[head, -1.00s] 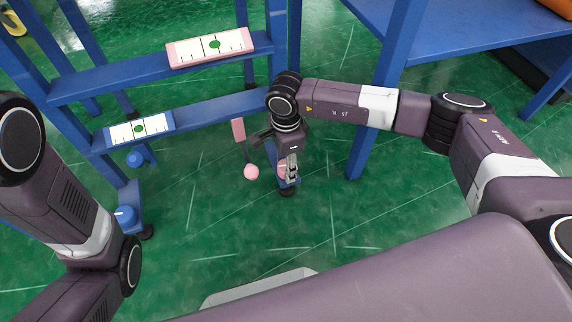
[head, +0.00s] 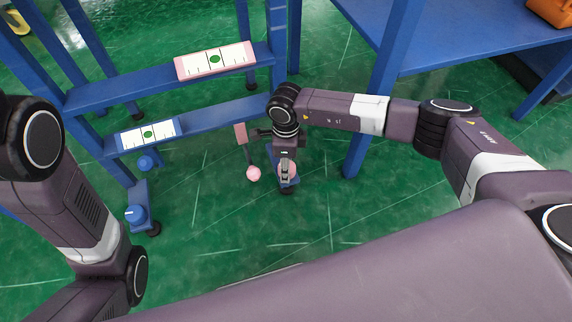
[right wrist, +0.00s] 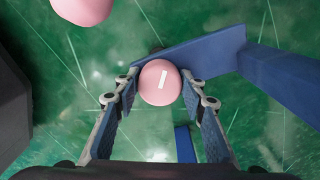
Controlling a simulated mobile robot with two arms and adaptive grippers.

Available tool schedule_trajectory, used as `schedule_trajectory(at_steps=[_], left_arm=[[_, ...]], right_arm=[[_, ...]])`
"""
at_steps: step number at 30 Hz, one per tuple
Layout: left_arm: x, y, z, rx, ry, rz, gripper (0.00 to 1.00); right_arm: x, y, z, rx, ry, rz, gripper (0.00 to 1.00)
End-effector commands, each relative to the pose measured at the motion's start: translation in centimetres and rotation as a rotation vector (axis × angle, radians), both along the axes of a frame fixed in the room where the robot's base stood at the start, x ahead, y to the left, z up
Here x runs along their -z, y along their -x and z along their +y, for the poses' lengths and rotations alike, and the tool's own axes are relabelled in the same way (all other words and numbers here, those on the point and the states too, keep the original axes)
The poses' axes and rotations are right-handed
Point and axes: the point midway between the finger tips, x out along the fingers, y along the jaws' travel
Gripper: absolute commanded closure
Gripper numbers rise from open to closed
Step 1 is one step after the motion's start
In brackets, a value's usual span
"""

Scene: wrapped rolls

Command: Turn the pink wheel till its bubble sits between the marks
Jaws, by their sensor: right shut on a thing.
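The pink wheel (right wrist: 160,82) is a round knob with a white line, seen in the right wrist view between my right gripper's two fingers (right wrist: 160,92). In the head view the wheel (head: 291,171) is partly hidden by my right gripper (head: 286,172), which points down over it and is shut on it. The pink-framed level (head: 187,72) lies on the upper blue shelf. Its green bubble (head: 214,59) is near the middle of the white scale, seemingly between the central marks, though these are small. My left arm shows at the left; its gripper is out of view.
A pink ball (head: 253,174) hangs below a pink block (head: 240,133), just left of my right gripper. A blue table (head: 440,40) stands at right. Green floor between is clear.

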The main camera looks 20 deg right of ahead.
Motion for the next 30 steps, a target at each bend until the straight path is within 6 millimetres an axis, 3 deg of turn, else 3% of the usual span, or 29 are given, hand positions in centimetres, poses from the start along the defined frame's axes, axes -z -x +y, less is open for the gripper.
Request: schedule_trajectory(at_steps=[6,17,30], left_arm=[[0.0,0.0,0.0,0.0,-0.001,0.0,1.0],[-0.1,0.1,0.0,0.0,-0.001,-0.003,1.0],[0.0,0.1,0.0,0.0,0.0,-0.002,1.0]], right_arm=[[0.0,0.0,0.0,-0.001,-0.001,0.0,0.44],[-0.8,-0.1,0.0,-0.002,-0.001,-0.003,0.44],[-9.2,-0.1,0.0,-0.003,-0.001,-0.004,0.44]])
